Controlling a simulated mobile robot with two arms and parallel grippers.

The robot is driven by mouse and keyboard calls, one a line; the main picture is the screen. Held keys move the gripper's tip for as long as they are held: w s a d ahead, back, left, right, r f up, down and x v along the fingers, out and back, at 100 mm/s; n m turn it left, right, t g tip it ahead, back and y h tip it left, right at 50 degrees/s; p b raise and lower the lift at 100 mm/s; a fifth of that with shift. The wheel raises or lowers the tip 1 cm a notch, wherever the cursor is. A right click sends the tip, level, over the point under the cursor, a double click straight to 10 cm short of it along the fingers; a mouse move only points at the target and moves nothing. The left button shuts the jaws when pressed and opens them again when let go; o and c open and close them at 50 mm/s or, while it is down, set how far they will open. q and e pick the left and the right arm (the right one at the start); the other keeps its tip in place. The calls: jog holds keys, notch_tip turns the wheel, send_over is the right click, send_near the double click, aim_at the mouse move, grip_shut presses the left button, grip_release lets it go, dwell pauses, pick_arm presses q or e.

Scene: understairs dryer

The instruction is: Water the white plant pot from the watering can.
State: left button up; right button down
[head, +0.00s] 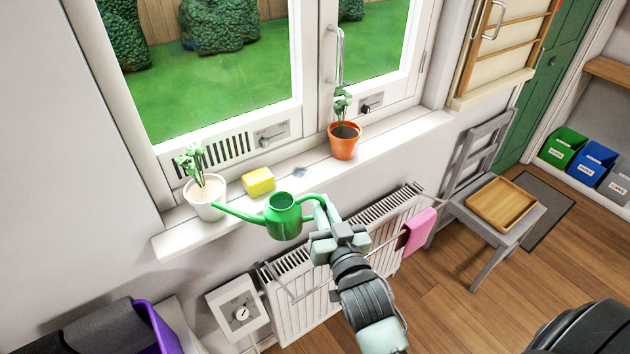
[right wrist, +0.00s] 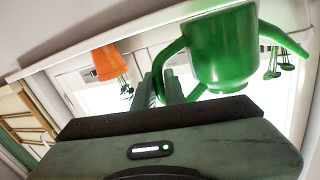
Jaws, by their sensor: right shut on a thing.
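The white plant pot (head: 206,197) stands at the left end of the windowsill with a small green plant in it. The green watering can (head: 283,216) is in front of the sill, its long spout pointing left with the tip at the white pot's rim. I cannot tell whether the tip touches the rim. My right gripper (head: 324,217) is shut on the can's handle at its right side. In the right wrist view the can (right wrist: 222,50) shows with its handle between my fingers (right wrist: 165,88). No water is visible. My left gripper is not in view.
A yellow sponge (head: 258,181) and an orange pot (head: 344,140) with a plant stand on the windowsill (head: 395,133). A radiator (head: 305,312) with a pink cloth (head: 417,231) is below. A grey chair (head: 484,212) bearing a wooden tray (head: 502,203) stands at right.

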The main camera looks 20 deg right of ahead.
jog(key=w+d+r+p, duration=0.1)
jog(key=w+r+p, duration=0.2)
jog(key=w+r, duration=0.1)
jog(key=shift+d+r+n+g+h, duration=0.25)
jog(key=shift+d+n+g+h, duration=0.05)
jog(key=shift+h, duration=0.1)
jog(key=shift+s+f, duration=0.1)
